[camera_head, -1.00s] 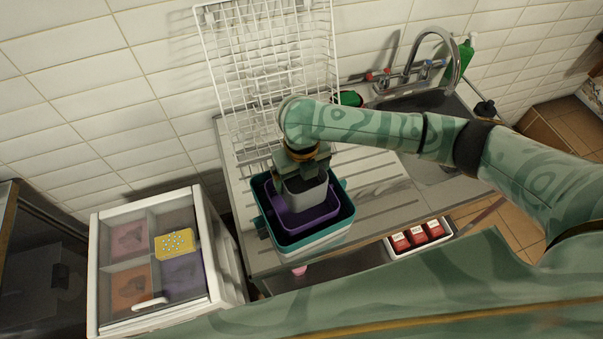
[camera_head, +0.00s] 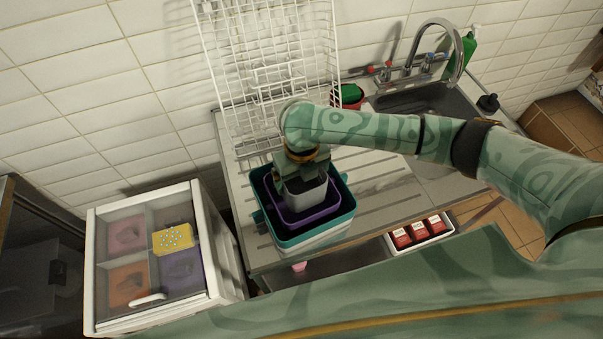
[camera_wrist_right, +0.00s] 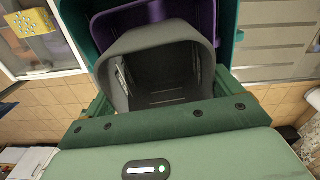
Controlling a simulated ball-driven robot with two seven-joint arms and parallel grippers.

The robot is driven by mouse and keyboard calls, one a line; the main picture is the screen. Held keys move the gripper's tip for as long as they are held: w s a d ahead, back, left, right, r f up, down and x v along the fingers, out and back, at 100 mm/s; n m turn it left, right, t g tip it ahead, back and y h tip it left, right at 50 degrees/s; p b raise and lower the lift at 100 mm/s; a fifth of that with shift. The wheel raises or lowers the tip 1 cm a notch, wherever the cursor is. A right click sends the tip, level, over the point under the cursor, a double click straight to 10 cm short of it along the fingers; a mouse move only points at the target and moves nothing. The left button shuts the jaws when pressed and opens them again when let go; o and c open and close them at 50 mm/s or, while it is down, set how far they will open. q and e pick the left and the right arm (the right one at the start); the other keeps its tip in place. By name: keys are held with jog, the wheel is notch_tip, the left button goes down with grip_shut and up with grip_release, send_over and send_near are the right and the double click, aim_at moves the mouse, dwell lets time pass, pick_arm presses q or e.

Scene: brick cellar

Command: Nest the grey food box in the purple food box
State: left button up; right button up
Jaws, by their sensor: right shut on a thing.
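The grey food box (camera_head: 307,192) is an open, empty box gripped by my right gripper (camera_head: 301,172). It sits inside the outline of the purple food box (camera_head: 307,218); whether it rests on the purple box's floor is hidden. The purple box stands inside a larger teal box (camera_head: 318,236) on the draining board. In the right wrist view the grey box (camera_wrist_right: 122,62) fills the middle, its opening facing the camera, with the purple box (camera_wrist_right: 112,28) around its far side. My left gripper is not in view.
A white wire rack (camera_head: 268,75) stands behind the boxes against the tiled wall. The sink and tap (camera_head: 460,60) are at the right. A white tray of red packs (camera_head: 420,234) is at the front.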

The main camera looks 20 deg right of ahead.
jog(key=shift+f+b, duration=0.45)
jog(key=shift+f, duration=0.5)
jog(key=o, duration=0.7)
notch_tip(320, 180, up, 9)
jog(key=p, duration=1)
jog(key=shift+p, duration=0.4)
